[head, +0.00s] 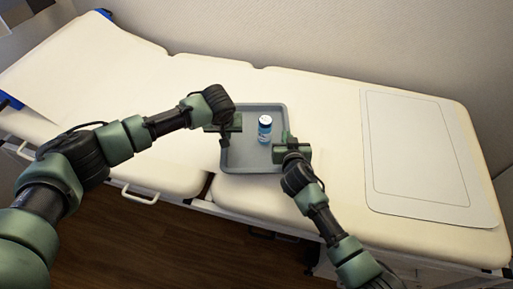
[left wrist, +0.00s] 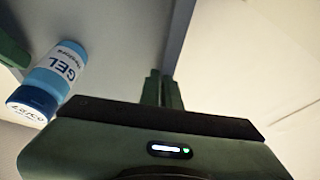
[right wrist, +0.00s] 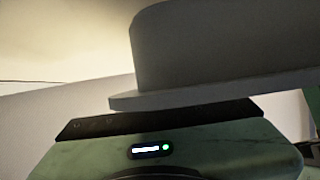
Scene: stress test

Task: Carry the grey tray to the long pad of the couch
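The grey tray (head: 274,165) is a shallow rectangle at the middle of the couch, over the area where two pads meet. I cannot tell whether it touches them. My right gripper (head: 287,142) is at the right rim. In the right wrist view, the tray (right wrist: 220,50) fills the foreground and hides the fingers. The long pad (head: 325,110) extends right.
A white sheet (head: 415,195) with an outlined border lies on the right part of the couch. The pad between tray and sheet is clear. A raised pad (head: 85,70) is at the left, and a wall (head: 400,45) runs behind. A white handle (head: 140,195) sits below the front edge.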

